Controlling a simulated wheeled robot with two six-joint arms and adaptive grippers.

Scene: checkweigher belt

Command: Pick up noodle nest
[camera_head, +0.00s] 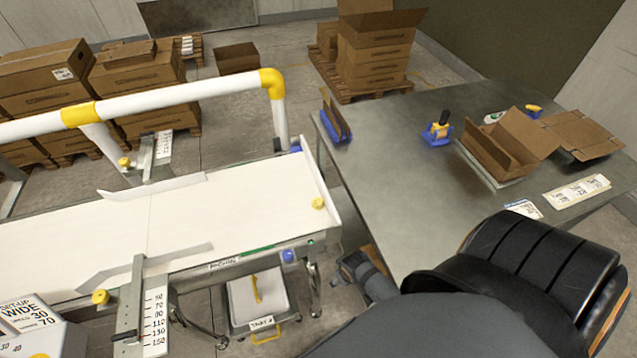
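A small pale-yellow lump (318,202) lies at the right end of the white belt (240,195), near its raised end edge. It looks like the noodle nest, but it is too small to be certain. My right arm comes in from the lower right. Its gripper (350,264) is beyond the belt's right end, low and to the right of the yellow lump, apart from it. The fingers are small, dark and partly hidden by the arm, so I cannot tell whether they are open. My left gripper is not in view.
A grey table (390,150) holds an open carton (505,145), a blue holder (437,132) and label strips (577,190). A white-and-yellow rail (180,100) crosses behind the belt. The belt's middle is clear.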

